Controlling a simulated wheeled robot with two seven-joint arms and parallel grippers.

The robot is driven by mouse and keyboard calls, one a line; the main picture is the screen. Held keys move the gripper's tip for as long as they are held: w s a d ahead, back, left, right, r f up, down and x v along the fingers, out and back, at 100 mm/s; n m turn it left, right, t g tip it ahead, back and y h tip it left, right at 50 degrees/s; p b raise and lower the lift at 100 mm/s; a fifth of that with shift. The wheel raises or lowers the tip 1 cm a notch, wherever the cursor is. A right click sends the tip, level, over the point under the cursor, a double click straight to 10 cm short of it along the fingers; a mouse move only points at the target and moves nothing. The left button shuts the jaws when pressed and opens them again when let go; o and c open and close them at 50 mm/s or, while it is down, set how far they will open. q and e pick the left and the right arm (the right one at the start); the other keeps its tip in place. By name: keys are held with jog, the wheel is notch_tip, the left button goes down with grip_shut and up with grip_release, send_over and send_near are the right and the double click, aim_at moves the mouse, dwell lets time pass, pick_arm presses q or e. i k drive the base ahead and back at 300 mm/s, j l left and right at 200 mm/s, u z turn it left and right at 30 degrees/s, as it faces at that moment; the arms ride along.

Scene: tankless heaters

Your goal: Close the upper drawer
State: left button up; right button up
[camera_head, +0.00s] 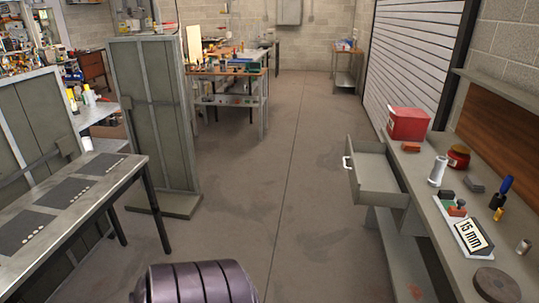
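The drawer (381,173) is pulled out from the grey workbench (465,232) on the right. It sticks out to the left into the aisle, just under the bench top, and its inside looks empty. Its pale handle (348,163) is on the front panel, at the left end. No other drawer shows clearly; an open lower shelf (408,255) lies beneath. Neither of my grippers is in view.
The bench holds a red box (408,124), a "15 mm" sign (474,235) and small tools. The concrete floor (285,190) between is clear.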

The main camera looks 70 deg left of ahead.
aim_at(373, 181)
jog(key=u, duration=1.6)
jog(key=z, duration=0.3)
jog(key=i+j+z, duration=0.25)
jog(key=z, duration=0.15)
jog(key=i+j+z, duration=0.4)
